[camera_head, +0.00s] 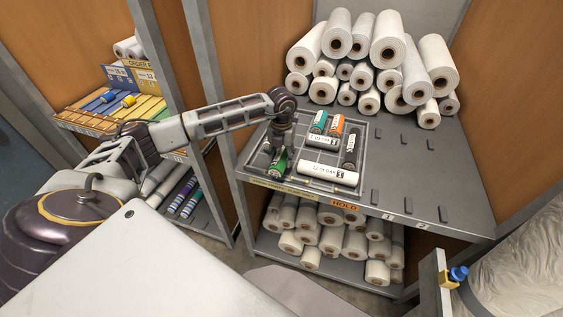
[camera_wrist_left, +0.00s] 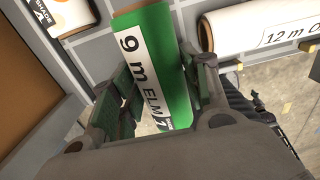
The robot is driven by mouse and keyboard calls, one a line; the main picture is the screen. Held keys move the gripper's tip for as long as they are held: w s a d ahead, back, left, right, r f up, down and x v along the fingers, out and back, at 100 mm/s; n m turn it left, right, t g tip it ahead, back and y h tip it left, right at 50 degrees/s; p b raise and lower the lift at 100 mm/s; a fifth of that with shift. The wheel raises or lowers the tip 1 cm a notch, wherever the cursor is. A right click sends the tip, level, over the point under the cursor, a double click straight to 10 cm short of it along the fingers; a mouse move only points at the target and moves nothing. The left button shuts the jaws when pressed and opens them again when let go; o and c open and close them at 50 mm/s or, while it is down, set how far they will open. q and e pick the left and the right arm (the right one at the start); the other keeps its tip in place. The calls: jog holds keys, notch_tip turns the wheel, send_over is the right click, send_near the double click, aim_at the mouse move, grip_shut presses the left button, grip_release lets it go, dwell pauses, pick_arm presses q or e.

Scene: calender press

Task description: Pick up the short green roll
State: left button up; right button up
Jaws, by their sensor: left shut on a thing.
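The short green roll (camera_head: 279,162) is at the left front of the gridded tray (camera_head: 260,168) on the grey shelf. In the left wrist view the green roll (camera_wrist_left: 160,62) carries a white label reading "9 m ELM". My left gripper (camera_head: 281,148) comes down over it from above. In the left wrist view my left gripper (camera_wrist_left: 165,95) has one finger on each side of the roll and is shut on it. Whether the roll is clear of the tray floor is hard to tell. My right gripper is not seen.
A white roll labelled "12 m OAK" (camera_head: 329,174) lies just right of the green roll. Teal (camera_head: 319,122), orange (camera_head: 337,125) and dark (camera_head: 351,149) rolls lie farther back in the tray. Large white rolls (camera_head: 372,60) are stacked behind. The shelf's right side is mostly clear.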

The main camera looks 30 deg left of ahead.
aim_at(281, 154)
pick_arm(q)
jog(key=shift+r+b, duration=0.6)
jog(key=shift+r, duration=2.85)
